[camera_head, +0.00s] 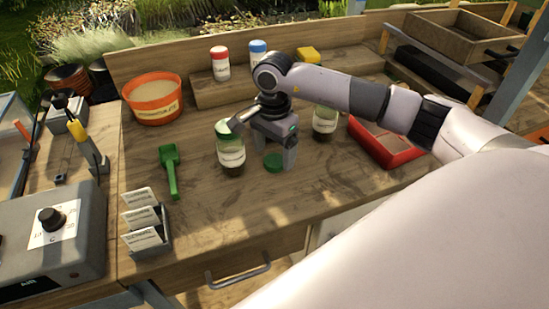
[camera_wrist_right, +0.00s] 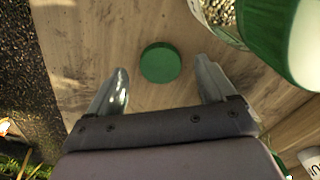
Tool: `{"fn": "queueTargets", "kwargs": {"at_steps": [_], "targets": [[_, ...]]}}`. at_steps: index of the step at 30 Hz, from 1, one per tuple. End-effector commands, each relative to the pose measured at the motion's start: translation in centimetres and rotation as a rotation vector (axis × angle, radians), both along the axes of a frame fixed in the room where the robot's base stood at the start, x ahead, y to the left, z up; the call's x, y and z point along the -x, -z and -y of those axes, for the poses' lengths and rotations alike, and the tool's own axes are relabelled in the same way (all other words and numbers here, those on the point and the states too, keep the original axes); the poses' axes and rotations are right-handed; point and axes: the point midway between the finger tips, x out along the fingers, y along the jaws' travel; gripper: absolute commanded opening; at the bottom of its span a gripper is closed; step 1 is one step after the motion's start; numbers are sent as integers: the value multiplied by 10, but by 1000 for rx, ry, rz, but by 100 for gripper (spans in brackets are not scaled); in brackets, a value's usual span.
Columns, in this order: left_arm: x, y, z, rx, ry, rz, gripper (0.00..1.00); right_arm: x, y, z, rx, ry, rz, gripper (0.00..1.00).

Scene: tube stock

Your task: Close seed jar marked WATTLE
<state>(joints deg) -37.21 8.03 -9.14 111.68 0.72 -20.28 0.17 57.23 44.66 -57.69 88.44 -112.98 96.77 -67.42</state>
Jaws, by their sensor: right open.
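My right gripper (camera_head: 275,152) is open and points down at the bench. A round green lid (camera_head: 273,162) lies flat on the wood below it. In the right wrist view the lid (camera_wrist_right: 160,62) sits between the spread fingers (camera_wrist_right: 162,88), touching neither. A glass jar (camera_head: 231,158) with a green top and white label stands upright just left of the gripper. A second labelled glass jar (camera_head: 324,122) stands to the right; my arm hides its top. I cannot read WATTLE on either label. My left gripper is out of view.
A green scoop (camera_head: 170,170) and a card holder (camera_head: 160,240) are left of the jars. A red tray (camera_head: 385,158) is at right, an orange tub (camera_head: 153,112) at back left. Red-capped (camera_head: 220,64) and blue-capped bottles (camera_head: 258,51) stand on the rear shelf.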

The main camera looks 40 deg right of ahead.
Motion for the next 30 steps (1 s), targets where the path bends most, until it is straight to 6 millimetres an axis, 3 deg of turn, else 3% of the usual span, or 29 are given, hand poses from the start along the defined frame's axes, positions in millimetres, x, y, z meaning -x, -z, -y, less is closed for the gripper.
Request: {"fn": "queueTargets", "kwargs": {"at_steps": [6, 16, 21, 22, 30], "targets": [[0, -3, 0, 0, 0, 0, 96, 0, 20, 0, 0, 0, 0, 84], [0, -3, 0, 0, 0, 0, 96, 0, 20, 0, 1, 0, 1, 84], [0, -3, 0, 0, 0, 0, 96, 0, 20, 0, 1, 0, 1, 28], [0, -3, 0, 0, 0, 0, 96, 0, 20, 0, 1, 0, 1, 25], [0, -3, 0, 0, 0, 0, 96, 0, 20, 0, 1, 0, 1, 24]]}}
